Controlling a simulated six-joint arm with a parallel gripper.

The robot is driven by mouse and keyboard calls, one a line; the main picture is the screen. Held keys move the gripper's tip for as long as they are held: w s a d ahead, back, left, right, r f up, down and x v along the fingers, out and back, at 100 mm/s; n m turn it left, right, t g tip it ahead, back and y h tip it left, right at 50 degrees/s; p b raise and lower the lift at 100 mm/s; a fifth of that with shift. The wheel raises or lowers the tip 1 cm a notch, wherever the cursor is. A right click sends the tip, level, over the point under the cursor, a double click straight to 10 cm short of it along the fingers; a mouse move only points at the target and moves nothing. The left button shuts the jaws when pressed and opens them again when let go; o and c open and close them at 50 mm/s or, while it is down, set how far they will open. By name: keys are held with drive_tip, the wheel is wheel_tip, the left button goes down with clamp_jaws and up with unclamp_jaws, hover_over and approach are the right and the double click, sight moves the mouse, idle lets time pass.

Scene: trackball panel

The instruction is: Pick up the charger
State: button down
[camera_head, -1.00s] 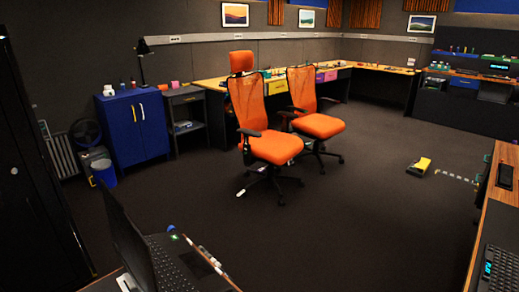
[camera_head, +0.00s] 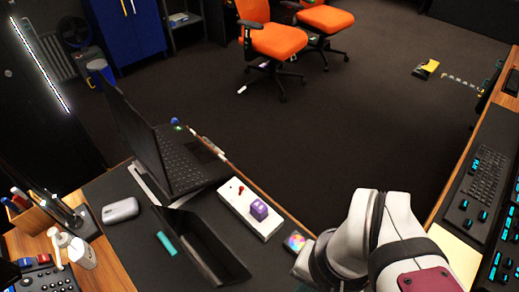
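A small red part shows on the strip to the left of the block. The strip lies just right of the open laptop. My white arm with dark bands (camera_head: 375,240) rises at the lower right, to the right of the strip and apart from the purple block. My gripper's fingers cannot be made out.
An open laptop (camera_head: 182,157) and a dark open box (camera_head: 200,245) stand close to the strip. A grey mouse (camera_head: 120,210) and a white bottle-like item (camera_head: 82,253) are further left. A small colourful square (camera_head: 296,241) lies between strip and arm. A keyboard (camera_head: 480,175) is at right.

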sight(254, 203)
drive_tip(key=c, duration=1.6)
unclamp_jaws()
drive_tip(key=shift+c, duration=1.9)
unclamp_jaws()
drive_tip(key=w+d+f+n+t+h, duration=0.1)
drive_tip(key=w+d+f+n+t, duration=0.15)
drive_tip(key=w, duration=0.45)
drive_tip(key=w+d+f+n+t, duration=0.2)
drive_tip(key=w+d+f+n, duration=0.15)
drive_tip(key=w, duration=0.45)
drive_tip(key=w+d+f+n+t+h, duration=0.1)
drive_tip(key=w+d+f+n+t, duration=0.15)
drive_tip(key=w, duration=0.45)
drive_tip(key=w+a+f+n+t+y, duration=0.1)
drive_tip(key=a+n+y, duration=0.1)
drive_tip(key=a+y, duration=0.1)
drive_tip(key=a+f+n+t+y, duration=0.1)
drive_tip(key=a+f+n+y, duration=0.1)
drive_tip(key=a, duration=0.3)
drive_tip(key=w+a+f+n+t+y, duration=0.1)
drive_tip(key=a+n+y, duration=0.1)
drive_tip(key=a+y, duration=0.2)
drive_tip(key=shift+w+a+f+n, duration=0.25)
drive_tip(key=shift+w+a, duration=0.05)
drive_tip(key=shift+a, duration=0.2)
drive_tip(key=shift+s+a+f+y, duration=0.2)
drive_tip(key=shift+s+f+y, duration=0.2)
drive_tip(key=shift+s+f, duration=0.8)
drive_tip(key=x, duration=0.7)
drive_tip(key=shift+c, duration=0.2)
